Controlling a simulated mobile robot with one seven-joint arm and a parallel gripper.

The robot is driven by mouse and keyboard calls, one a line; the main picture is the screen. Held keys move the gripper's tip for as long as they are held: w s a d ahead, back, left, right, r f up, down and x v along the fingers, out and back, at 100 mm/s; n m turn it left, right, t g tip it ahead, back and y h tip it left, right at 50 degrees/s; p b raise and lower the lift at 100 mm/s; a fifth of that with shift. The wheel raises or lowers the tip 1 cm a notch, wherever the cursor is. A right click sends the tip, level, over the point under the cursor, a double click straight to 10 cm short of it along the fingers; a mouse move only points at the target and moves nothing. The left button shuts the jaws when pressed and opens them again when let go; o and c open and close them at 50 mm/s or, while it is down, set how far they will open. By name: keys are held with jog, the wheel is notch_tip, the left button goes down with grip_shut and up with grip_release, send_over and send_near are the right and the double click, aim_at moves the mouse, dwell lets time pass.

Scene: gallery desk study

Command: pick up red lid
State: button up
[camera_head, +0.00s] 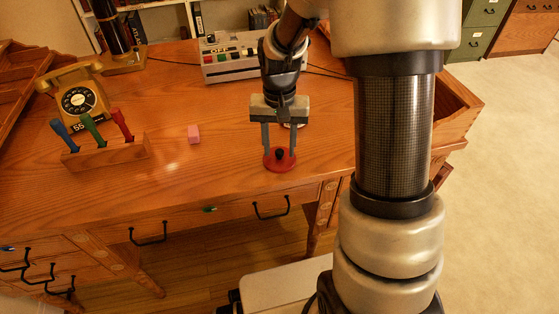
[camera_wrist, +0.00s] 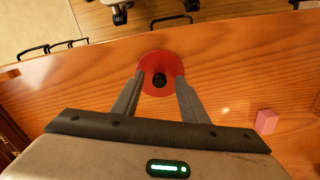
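The red lid (camera_head: 270,163) is a round red disc with a dark knob in its middle. It lies near the front edge of the wooden desk (camera_head: 225,150). In the wrist view, the red lid (camera_wrist: 160,62) lies just beyond my fingertips, with its dark knob between the two finger lines. My gripper (camera_head: 280,153) points down at the lid, with its fingers apart on either side of the knob. In the wrist view, my gripper (camera_wrist: 157,82) is open and nothing is held. I cannot tell whether the fingertips touch the lid.
A pink block (camera_head: 193,134) lies left of the lid. A wooden holder (camera_head: 108,153) with red, green and blue handled tools stands farther left, near a yellow telephone (camera_head: 78,97). A grey device with buttons (camera_head: 229,63) is behind my gripper. Desk around the lid is clear.

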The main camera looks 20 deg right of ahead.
jog(key=shift+f, duration=0.15)
jog(key=shift+c, duration=0.5)
grip_shut()
